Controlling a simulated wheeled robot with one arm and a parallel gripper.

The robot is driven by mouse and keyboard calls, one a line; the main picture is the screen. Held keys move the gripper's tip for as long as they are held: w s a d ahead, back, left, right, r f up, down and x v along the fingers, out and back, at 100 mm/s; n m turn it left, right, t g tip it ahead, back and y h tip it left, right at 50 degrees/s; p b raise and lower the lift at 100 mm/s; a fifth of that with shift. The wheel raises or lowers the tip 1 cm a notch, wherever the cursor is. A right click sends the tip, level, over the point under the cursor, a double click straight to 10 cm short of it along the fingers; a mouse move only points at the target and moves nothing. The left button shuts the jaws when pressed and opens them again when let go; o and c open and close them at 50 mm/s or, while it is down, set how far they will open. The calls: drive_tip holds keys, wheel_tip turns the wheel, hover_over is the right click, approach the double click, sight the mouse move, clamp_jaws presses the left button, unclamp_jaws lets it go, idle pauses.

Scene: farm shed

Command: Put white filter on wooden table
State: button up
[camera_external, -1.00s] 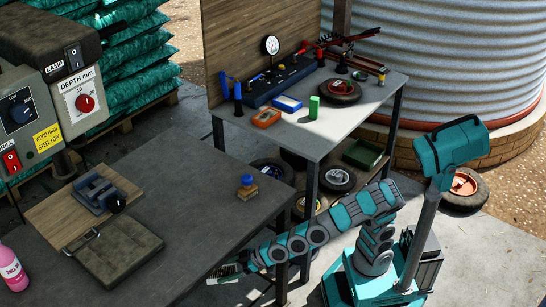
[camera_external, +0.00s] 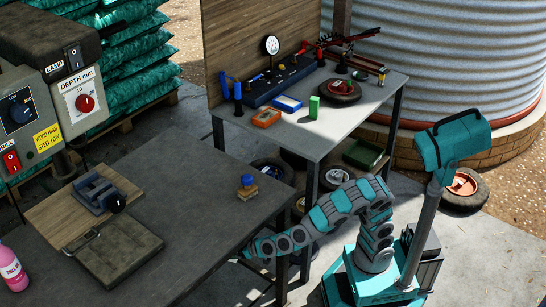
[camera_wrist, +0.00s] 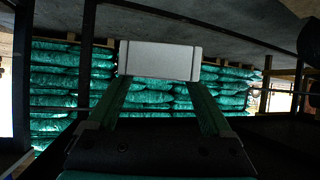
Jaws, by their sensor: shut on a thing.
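The white filter (camera_wrist: 160,60) shows in the wrist view as a pale flat rectangular block across the tips of my gripper (camera_wrist: 159,84). My gripper is shut on it. In the external view my forearm reaches to the front edge of the dark table (camera_external: 185,205). The gripper's end and the filter are hidden there behind or below that edge. The wrist view shows a dark underside above the filter, so they seem to be below table-top height. I cannot tell from its dark grey top whether this table is wooden.
A stamp with a blue knob (camera_external: 247,187) stands near the dark table's right edge. A clamp (camera_external: 100,192) on a board and a dark pad (camera_external: 115,250) lie farther left. The table's middle is clear. A grey workbench (camera_external: 350,112) with tools stands behind. Green sacks (camera_wrist: 60,78) are stacked beyond.

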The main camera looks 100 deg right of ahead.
drive_tip(key=shift+s+r+p, duration=0.1)
drive_tip(key=shift+r+p, duration=1.35)
drive_tip(key=shift+p, duration=1.75)
drive_tip(key=shift+a+r+p, duration=0.1)
drive_tip(key=shift+p, duration=0.75)
drive_tip(key=shift+a, duration=0.1)
